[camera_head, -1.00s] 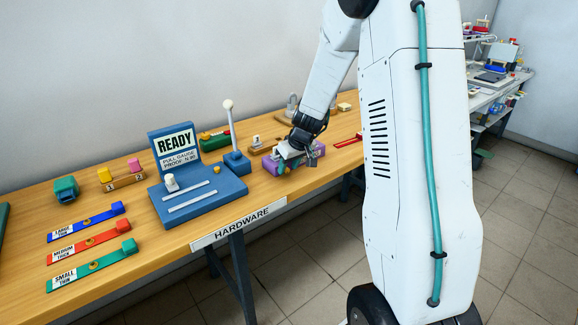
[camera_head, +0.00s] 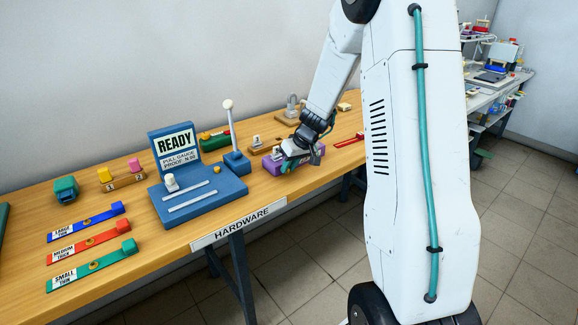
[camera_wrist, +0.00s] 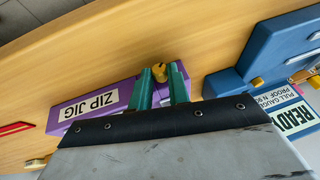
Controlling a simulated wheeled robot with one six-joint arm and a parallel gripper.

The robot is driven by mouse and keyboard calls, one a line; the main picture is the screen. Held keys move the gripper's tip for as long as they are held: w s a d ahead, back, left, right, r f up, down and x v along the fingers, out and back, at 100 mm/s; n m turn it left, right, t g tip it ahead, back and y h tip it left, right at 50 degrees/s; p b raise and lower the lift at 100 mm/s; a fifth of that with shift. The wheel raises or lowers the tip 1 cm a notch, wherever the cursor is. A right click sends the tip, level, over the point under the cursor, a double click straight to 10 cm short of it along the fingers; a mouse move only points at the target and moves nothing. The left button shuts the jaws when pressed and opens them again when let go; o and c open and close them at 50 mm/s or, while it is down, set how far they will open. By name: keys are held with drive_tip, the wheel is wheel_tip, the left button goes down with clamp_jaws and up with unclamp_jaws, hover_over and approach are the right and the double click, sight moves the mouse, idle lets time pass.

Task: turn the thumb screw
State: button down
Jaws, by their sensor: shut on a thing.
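The thumb screw (camera_wrist: 159,73) is a small yellow-brass knob. In the wrist view it sits at the edge of a purple block labelled ZIP JIG (camera_wrist: 122,92). My gripper (camera_wrist: 161,71) has two green fingers, one on each side of the knob, and is shut on it. In the head view the purple jig (camera_head: 271,164) lies on the wooden bench, and my gripper (camera_head: 287,168) is down at its near side. The knob is hidden there by my gripper.
A blue pull gauge (camera_head: 210,203) with a READY sign (camera_head: 174,144) and a white-knobbed lever (camera_head: 230,125) stands left of the jig. Blue, red and green strips (camera_head: 92,268) lie further left. A red item (camera_head: 349,140) lies to the right. The bench's front edge is close.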

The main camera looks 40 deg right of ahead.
drive_tip(key=y, duration=0.1)
drive_tip(key=d+y, duration=0.1)
drive_tip(key=y, duration=0.1)
drive_tip(key=shift+f+m, duration=0.15)
drive_tip(key=shift+m, duration=0.25)
drive_tip(key=y, duration=0.3)
drive_tip(key=shift+d+f+m+y, duration=0.25)
drive_tip(key=shift+m+y, duration=0.15)
drive_tip(key=c, duration=1.3)
unclamp_jaws()
